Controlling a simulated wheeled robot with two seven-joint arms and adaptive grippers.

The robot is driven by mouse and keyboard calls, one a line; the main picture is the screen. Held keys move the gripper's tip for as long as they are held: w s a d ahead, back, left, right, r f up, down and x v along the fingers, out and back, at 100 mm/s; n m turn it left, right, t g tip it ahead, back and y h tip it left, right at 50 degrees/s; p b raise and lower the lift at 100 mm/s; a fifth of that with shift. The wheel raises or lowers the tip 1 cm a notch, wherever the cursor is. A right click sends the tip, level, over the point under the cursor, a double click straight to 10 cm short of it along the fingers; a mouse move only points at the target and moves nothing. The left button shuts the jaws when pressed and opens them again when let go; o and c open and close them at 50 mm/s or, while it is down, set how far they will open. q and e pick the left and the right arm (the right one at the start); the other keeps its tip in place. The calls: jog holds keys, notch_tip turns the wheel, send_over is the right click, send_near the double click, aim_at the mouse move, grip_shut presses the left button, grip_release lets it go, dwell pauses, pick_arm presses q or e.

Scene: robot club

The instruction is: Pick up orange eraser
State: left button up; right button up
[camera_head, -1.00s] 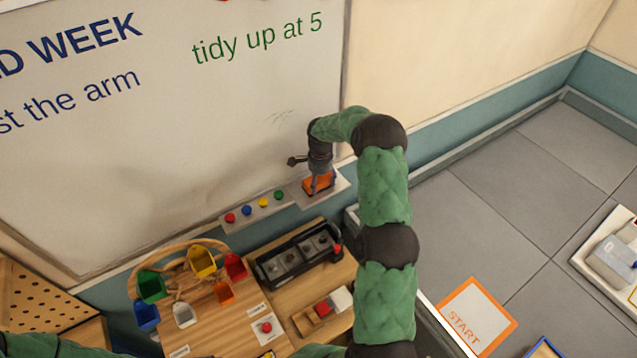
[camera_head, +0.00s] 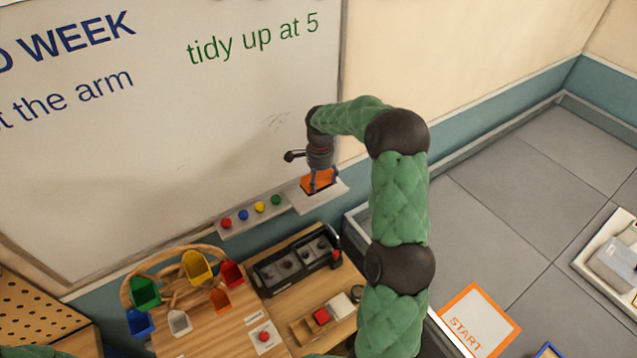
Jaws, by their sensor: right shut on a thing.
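The orange eraser (camera_head: 310,183) is at the right end of the whiteboard's tray, in front of the board's lower right corner. My right gripper (camera_head: 321,186) points down at it and is shut on it, with its fingers partly covering it. I cannot tell whether the eraser still touches the tray (camera_head: 330,199). My left gripper is not in view.
Colored magnets (camera_head: 260,206) sit on the tray left of the eraser. The whiteboard (camera_head: 190,120) stands directly behind.

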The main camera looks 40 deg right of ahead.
jog(key=s+a+r+b, duration=0.2)
jog(key=s+a+r, duration=0.3)
jog(key=s, duration=0.4)
jog(key=shift+r, duration=0.35)
